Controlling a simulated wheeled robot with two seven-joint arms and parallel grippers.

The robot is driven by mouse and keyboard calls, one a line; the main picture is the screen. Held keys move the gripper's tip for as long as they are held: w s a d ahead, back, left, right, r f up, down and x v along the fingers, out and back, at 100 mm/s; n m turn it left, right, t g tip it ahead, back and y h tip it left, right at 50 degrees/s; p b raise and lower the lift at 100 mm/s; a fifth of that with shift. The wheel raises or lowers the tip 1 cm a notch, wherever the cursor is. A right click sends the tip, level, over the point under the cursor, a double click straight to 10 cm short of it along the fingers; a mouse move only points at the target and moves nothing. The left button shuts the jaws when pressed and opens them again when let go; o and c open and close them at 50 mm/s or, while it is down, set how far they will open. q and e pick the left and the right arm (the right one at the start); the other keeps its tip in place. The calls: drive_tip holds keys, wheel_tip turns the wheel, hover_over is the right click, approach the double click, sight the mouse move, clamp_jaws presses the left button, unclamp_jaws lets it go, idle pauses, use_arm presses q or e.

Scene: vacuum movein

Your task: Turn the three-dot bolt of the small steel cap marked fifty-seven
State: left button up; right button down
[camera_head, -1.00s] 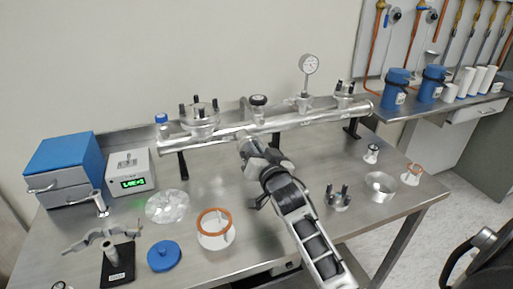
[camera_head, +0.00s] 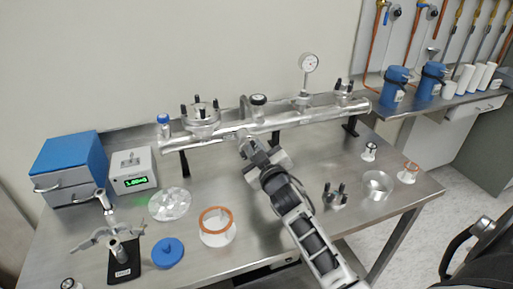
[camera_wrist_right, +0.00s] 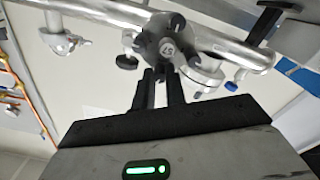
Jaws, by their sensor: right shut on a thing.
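The steel cap marked 57 (camera_wrist_right: 168,48) is on the front of the steel tube in the right wrist view, with dark bolt knobs around its rim. My right gripper (camera_wrist_right: 160,74) is shut on a dark bolt at the cap's lower edge, and the bolt is mostly hidden between the fingertips. I cannot make out any dots on it. In the head view my right gripper (camera_head: 245,140) reaches the middle of the tube (camera_head: 290,119) and covers most of the cap. My left gripper is not in view.
The tube stands on black supports above the steel bench (camera_head: 300,165). A pressure gauge (camera_head: 309,62) and flanges rise from it. A blue drawer box (camera_head: 70,170), a display box (camera_head: 132,170), a blue lid (camera_head: 168,252) and a copper-coloured ring (camera_head: 216,220) lie left of my arm.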

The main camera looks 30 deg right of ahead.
drive_tip(key=shift+n, duration=0.8)
drive_tip(key=c, duration=1.4)
unclamp_jaws()
drive_tip(key=shift+c, duration=0.2)
drive_tip(key=b+v, duration=0.1)
drive_tip(key=v, duration=1.5)
drive_tip(key=shift+b, duration=0.4)
drive_tip(key=shift+d, duration=0.1)
